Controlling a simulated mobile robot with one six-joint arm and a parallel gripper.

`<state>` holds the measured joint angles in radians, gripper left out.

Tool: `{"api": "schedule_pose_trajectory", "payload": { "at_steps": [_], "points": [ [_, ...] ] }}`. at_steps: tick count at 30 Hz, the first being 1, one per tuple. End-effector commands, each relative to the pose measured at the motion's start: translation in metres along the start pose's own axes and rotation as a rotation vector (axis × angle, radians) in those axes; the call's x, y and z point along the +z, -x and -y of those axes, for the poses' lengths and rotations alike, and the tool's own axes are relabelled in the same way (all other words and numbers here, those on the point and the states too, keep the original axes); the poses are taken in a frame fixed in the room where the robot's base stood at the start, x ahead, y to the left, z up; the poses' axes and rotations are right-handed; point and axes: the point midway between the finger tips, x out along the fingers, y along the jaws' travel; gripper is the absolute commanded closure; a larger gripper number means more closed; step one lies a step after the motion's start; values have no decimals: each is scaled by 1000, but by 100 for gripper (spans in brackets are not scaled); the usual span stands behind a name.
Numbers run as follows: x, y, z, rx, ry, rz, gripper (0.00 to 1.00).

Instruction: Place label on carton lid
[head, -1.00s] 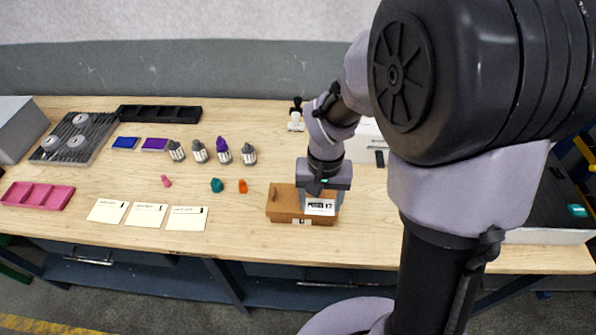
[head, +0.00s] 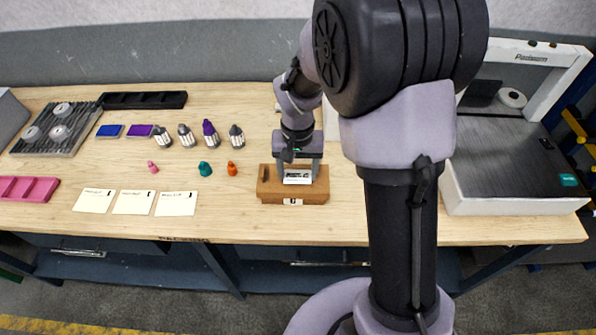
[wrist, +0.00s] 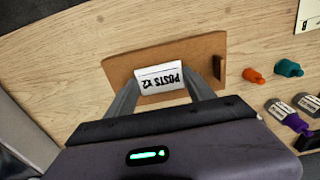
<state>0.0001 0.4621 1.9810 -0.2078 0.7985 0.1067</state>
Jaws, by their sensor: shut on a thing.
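The carton (head: 268,190) is a brown box near the front edge of the table, with a small white tag on its front face. Its brown lid (wrist: 205,47) fills the middle of the wrist view. The white label (wrist: 160,78) reads "POSTS x2", upside down in the wrist view. My gripper (head: 298,177) is shut on the label, with one finger at each side of it. The label (head: 297,177) is over the lid in the head view; I cannot tell whether it touches the lid.
Orange (head: 232,169) and teal (head: 205,169) caps lie left of the carton. Three white cards (head: 134,202) lie further left, with several bottles (head: 186,136) behind. A machine with a dark bed (head: 500,150) stands at right. Bare table lies around the carton.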

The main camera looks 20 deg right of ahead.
Motion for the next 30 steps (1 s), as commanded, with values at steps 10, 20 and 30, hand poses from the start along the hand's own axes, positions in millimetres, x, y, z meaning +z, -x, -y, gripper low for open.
{"api": "schedule_pose_trajectory", "payload": {
  "at_steps": [10, 20, 30],
  "points": [
    [7, -15, -2, 6, 0, 21, 16],
    [4, 56, -1, 4, 0, 14, 16],
    [4, 123, -1, 2, 0, 8, 16]
  ]
}}
